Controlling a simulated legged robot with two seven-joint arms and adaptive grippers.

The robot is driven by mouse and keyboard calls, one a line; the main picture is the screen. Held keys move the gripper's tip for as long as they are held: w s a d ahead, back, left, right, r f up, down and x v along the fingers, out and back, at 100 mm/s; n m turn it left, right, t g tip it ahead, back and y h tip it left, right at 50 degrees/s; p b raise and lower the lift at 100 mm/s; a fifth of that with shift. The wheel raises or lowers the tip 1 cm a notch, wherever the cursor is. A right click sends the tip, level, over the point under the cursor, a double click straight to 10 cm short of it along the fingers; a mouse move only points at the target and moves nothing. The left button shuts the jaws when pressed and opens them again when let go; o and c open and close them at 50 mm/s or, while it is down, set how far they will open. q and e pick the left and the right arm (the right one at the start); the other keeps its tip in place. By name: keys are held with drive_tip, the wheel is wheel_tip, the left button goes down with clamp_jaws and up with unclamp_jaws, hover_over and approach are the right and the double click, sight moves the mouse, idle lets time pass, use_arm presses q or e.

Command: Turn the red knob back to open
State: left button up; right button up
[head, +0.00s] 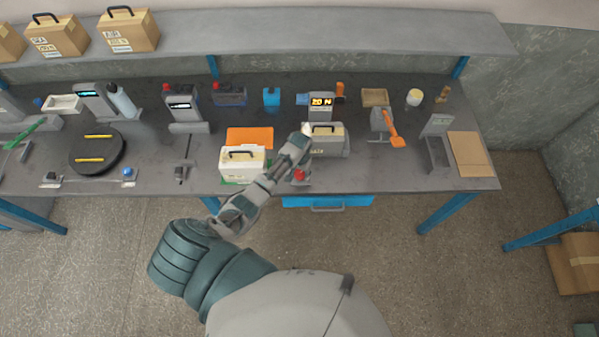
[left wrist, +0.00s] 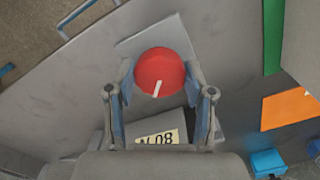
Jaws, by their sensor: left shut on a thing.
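The red knob (left wrist: 160,70) is round with a white pointer line. In the left wrist view the line points down and slightly left, towards a pale label (left wrist: 160,139) with dark inverted characters on a grey base. My left gripper (left wrist: 160,84) is shut on the knob, with one finger at each side. In the head view only a bit of the red knob (head: 299,175) shows below my left gripper (head: 298,167), near the table's front edge. My right gripper is not in view.
A white case with a black handle (head: 241,168) stands close left of my forearm. A grey case (head: 330,146) and a display reading about 20 N (head: 321,101) are just behind and right. An orange mat (head: 251,137) lies behind the white case.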

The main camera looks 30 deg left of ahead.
use_arm(q)
drive_tip(key=n, duration=0.5)
drive_tip(key=shift+w+r+n, duration=0.2)
drive_tip(key=shift+w+n, duration=0.15)
drive_tip(key=shift+n, duration=0.05)
drive_tip(key=n, duration=0.9)
drive_tip(key=shift+w+n, duration=0.1)
drive_tip(key=shift+n, duration=0.3)
drive_tip(key=n, duration=0.5)
drive_tip(key=shift+a, duration=0.1)
drive_tip(key=n, duration=1)
drive_tip(key=shift+a, duration=0.1)
drive_tip(key=n, duration=0.6)
drive_tip(key=shift+f, duration=0.1)
drive_tip(key=n+b, duration=0.1)
drive_tip(key=n, duration=0.3)
drive_tip(key=shift+n, duration=0.3)
